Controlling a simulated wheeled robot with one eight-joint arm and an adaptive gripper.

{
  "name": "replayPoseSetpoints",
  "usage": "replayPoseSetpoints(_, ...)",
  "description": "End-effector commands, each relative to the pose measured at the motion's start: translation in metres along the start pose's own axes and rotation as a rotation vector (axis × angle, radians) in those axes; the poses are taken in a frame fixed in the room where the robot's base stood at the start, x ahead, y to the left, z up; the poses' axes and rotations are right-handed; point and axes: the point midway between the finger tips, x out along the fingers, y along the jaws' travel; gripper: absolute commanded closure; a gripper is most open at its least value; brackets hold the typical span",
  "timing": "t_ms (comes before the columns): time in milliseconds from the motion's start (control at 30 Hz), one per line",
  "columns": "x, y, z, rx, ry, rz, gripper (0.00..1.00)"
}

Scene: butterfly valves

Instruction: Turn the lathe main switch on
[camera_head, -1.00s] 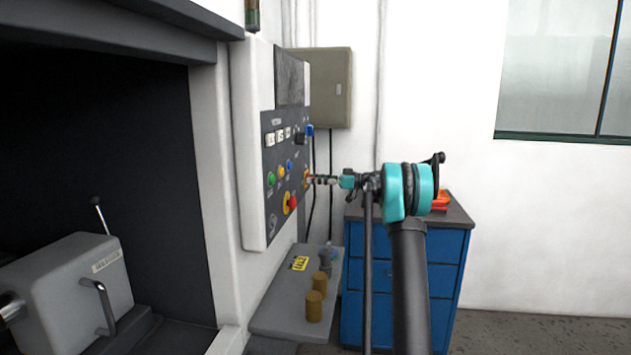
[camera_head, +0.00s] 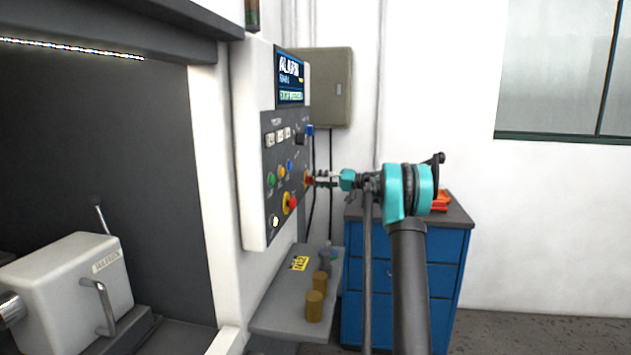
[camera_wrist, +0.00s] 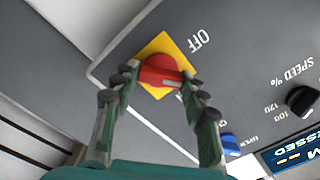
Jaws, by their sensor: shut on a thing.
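The main switch is a red rotary knob (camera_wrist: 160,70) on a yellow square plate (camera_wrist: 163,44), seen in the wrist view beside the word OFF. In the head view the switch (camera_head: 308,179) sits at the right edge of the lathe's control panel (camera_head: 270,150), partly hidden by my gripper. My gripper (camera_wrist: 161,83) is shut on the red knob, with one finger at each side of it; it also shows in the head view (camera_head: 318,180). The knob's handle lies roughly across the wrist picture. The panel's screen (camera_head: 290,78) is lit with white, yellow and green text.
A red button (camera_head: 292,202) and several coloured buttons lie on the panel left of my gripper. A grey shelf (camera_head: 275,315) with brown cylinders is below. A blue cabinet (camera_head: 440,275) stands behind my arm. A black speed knob (camera_wrist: 302,99) is nearby.

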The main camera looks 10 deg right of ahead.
Motion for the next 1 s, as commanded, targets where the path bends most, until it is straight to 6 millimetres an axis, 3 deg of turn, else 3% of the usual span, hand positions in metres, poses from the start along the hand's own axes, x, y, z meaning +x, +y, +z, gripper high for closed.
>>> replayPoseSetpoints(500,-0.001,0.0013,-0.0003,0.454,0.002,0.001,0.86)
replayPoseSetpoints(1000,-0.0011,0.0017,-0.0001,0.656,0.002,0.001,0.86)
